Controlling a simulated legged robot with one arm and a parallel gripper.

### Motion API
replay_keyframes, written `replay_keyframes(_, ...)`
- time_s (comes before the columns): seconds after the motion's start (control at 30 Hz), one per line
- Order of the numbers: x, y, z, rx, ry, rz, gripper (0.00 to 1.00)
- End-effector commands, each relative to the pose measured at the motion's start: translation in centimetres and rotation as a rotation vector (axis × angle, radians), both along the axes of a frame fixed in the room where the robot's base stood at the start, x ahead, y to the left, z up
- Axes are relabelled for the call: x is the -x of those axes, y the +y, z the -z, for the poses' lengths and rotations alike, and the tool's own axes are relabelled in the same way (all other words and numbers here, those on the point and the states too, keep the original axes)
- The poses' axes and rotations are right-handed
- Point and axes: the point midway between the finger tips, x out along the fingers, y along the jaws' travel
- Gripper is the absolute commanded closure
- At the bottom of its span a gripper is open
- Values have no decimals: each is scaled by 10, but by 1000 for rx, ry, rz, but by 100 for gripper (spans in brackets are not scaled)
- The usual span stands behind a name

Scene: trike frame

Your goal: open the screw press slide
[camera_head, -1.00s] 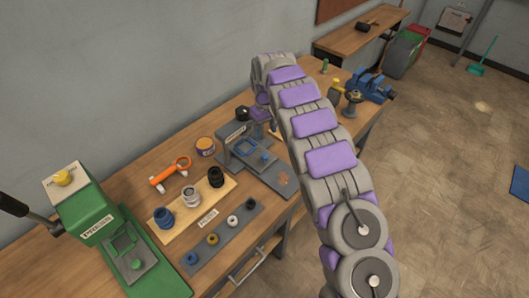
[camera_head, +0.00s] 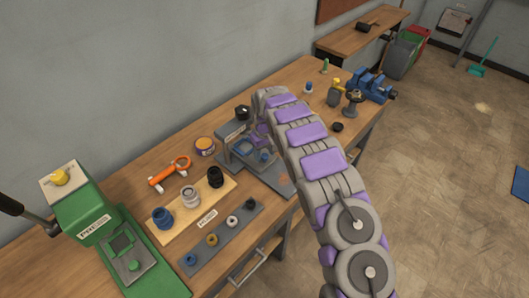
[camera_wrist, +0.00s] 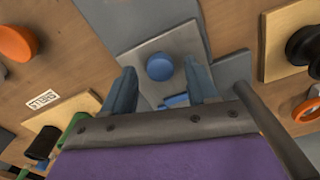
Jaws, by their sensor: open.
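The screw press (camera_head: 232,132), grey with a dark knob on top, stands on the middle of the bench. My arm covers part of its right side. Its slide area shows blue parts (camera_head: 264,156) low at the front. In the wrist view a round blue knob (camera_wrist: 160,67) sits on a light grey plate (camera_wrist: 147,50). My gripper (camera_wrist: 159,66) is open, with one finger on each side of the knob. I see gaps between the knob and both fingers; I cannot tell the height difference. In the head view the fingers are mostly hidden by my arm.
A green press (camera_head: 85,205) stands at the left. A wooden board (camera_head: 193,205) and a grey strip (camera_head: 222,236) with several fittings lie in front. A blue vise (camera_head: 368,86) is at the far end.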

Motion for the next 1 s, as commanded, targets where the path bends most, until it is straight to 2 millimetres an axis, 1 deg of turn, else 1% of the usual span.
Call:
replay_keyframes(0.1,0,1,0,0,0,-1,43)
replay_keyframes(0.7,1,0,0,0,1,-1,100)
replay_keyframes(1.0,1,0,0,0,1,-1,100)
